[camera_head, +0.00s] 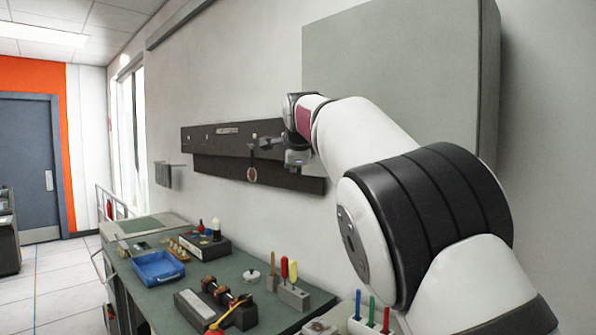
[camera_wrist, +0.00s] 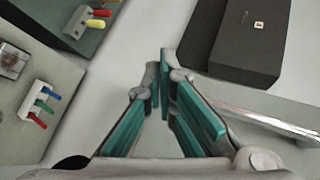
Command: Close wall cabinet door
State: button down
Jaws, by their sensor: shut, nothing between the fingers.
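The wall cabinet (camera_head: 400,65) is a large grey-green box on the wall at the upper right of the head view. Its broad flat face shows, with a darker narrow side at its right; my arm covers its lower part. I cannot tell whether its door is ajar, and no handle shows. My gripper (camera_head: 265,143) is left of and below the cabinet, apart from it, in front of the dark wall board. In the wrist view my gripper (camera_wrist: 163,72) has its teal-padded fingers shut at the tips, with nothing between them.
A dark board (camera_head: 215,137) is on the wall behind my gripper. Below stands a green workbench (camera_head: 150,300) with a blue tray (camera_head: 158,268), a block with upright tools (camera_head: 292,297) and other small items. The wrist view shows a dark box-like shape (camera_wrist: 235,45) and a metal bar (camera_wrist: 265,122).

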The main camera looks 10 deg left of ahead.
jog(key=s+a+r, duration=0.4)
jog(key=s+a, duration=0.1)
jog(key=s, duration=0.1)
jog(key=s+d+f+n+g, duration=0.15)
jog(key=s+d, duration=0.45)
jog(key=d, duration=0.6)
jog(key=s+d+f+n+g, duration=0.1)
jog(key=s+d+f+n, duration=0.3)
jog(key=d, duration=0.9)
jog(key=s+d+f+n+g+h, duration=0.1)
jog(key=s+d+f+n, duration=0.2)
jog(key=s+f, duration=0.4)
jog(key=s+d+f+n+g, duration=0.1)
jog(key=s+d+f+n, duration=0.2)
jog(key=s+f, duration=0.4)
jog(key=s+d+f+n+g+h, duration=0.1)
jog(key=s+d+f+n, duration=0.2)
jog(key=s, duration=1.8)
notch_tip(320, 180, down, 4)
jog(key=shift+d+r+n+g+h+b, duration=0.1)
jog(key=shift+d+n+g+h+b, duration=0.1)
jog(key=shift+n+g+h+b, duration=0.2)
